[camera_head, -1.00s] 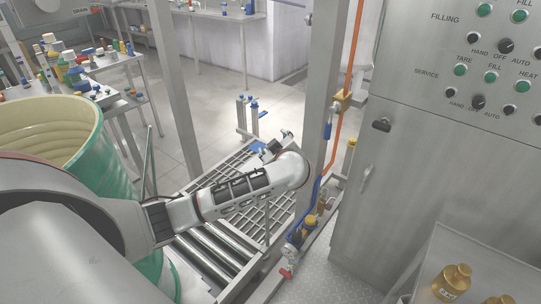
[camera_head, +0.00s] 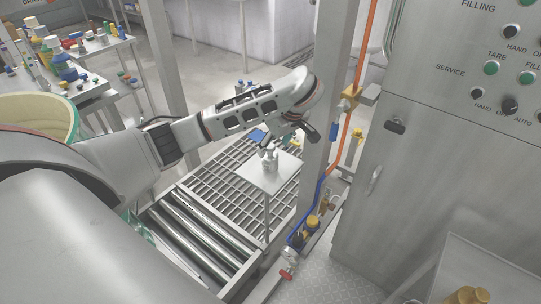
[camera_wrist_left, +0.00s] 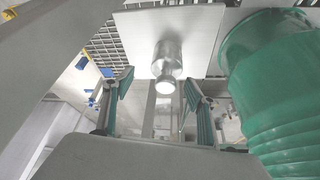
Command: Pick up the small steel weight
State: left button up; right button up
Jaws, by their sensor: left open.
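A small steel weight (camera_head: 269,160) with a knobbed top stands on a pale square plate (camera_head: 256,178) above the grating. The head view does not show clearly whether there is one such piece or two close together. In the left wrist view the shiny steel weight (camera_wrist_left: 168,56) stands on the plate (camera_wrist_left: 205,25), its knob towards me. My left gripper (camera_wrist_left: 158,84) is open and empty, with a finger to each side of the knob in that picture; contact cannot be told. In the head view the left gripper (camera_head: 304,129) is above and right of the weight. My right gripper is not in view.
A green drum (camera_wrist_left: 285,85) stands right of the plate in the wrist view. A steel post (camera_head: 330,80) with an orange hose (camera_head: 366,60) rises right of the gripper. A control cabinet (camera_head: 440,170) fills the right side. Rollers (camera_head: 195,235) lie below the arm.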

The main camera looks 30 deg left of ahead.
aim_at(267, 155)
pick_arm(q)
jog(key=shift+x, duration=1)
jog(key=f, duration=0.1)
jog(key=a+f+b, duration=0.1)
jog(key=a+f, duration=0.1)
jog(key=f, duration=0.1)
jog(key=shift+s+b, duration=0.2)
jog(key=shift+b, duration=0.2)
jog(key=shift+w+a+f, duration=0.1)
jog(key=shift+a+f, duration=0.1)
jog(key=shift+f, duration=0.2)
jog(key=shift+r, duration=0.1)
jog(key=shift+c, duration=1.4)
grip_shut()
jog(key=shift+w+r, duration=0.1)
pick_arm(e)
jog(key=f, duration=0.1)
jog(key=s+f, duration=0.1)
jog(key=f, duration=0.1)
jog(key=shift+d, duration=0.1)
